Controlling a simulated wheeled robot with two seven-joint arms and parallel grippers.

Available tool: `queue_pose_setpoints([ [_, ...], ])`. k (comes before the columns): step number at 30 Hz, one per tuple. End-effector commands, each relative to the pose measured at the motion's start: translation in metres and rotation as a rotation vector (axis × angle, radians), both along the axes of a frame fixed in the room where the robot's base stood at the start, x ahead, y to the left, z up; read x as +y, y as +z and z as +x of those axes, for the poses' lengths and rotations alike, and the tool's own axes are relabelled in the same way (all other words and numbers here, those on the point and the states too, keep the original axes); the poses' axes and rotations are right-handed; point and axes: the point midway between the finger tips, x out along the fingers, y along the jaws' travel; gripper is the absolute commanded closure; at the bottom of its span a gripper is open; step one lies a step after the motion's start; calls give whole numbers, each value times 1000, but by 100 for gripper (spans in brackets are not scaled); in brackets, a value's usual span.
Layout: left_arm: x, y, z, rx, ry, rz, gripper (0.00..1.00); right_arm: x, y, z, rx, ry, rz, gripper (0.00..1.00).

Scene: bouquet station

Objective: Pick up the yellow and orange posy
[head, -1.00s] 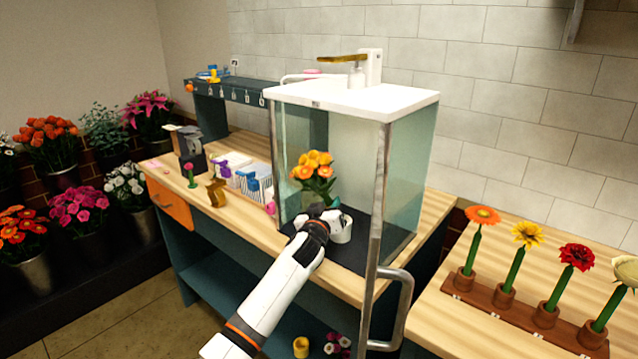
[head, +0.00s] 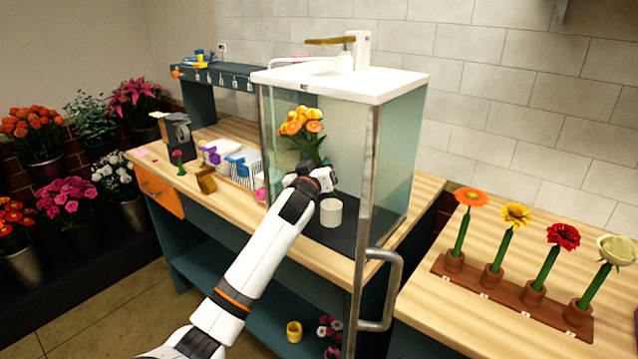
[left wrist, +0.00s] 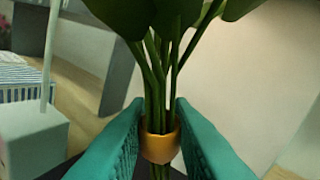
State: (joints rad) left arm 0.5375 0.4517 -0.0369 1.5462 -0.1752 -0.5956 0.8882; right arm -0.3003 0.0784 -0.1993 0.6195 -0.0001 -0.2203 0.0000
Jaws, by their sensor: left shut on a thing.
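The yellow and orange posy (head: 300,123) is upright inside the glass cabinet (head: 392,160), above a white cup (head: 331,212). My left gripper (head: 318,170) reaches in through the open front and is shut on the posy's stems. In the left wrist view the teal fingers (left wrist: 160,145) press from both sides at an orange band (left wrist: 158,147) around the green stems (left wrist: 160,75). The flower heads are out of the wrist view. The stems' lower ends are hidden in the head view. My right gripper is not in view.
The cabinet's open glass door with a metal handle (head: 385,290) stands right of my left arm. A wooden rack (head: 510,295) of single flowers is at right. Ribbon boxes (head: 232,160) stand left of the cabinet. Flower buckets (head: 80,235) line the left wall.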

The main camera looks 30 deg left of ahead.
Motion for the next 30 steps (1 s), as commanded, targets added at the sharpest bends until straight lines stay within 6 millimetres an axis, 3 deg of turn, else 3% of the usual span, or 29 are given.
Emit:
queue_pose_setpoints([
  [18, -45, -1, -136, -2, -2, 0, 100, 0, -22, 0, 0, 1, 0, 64],
  [24, -53, 0, -163, 0, 0, 0, 100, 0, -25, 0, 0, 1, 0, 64],
  [30, -56, 10, -171, -1, 0, 0, 100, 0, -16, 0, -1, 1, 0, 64],
])
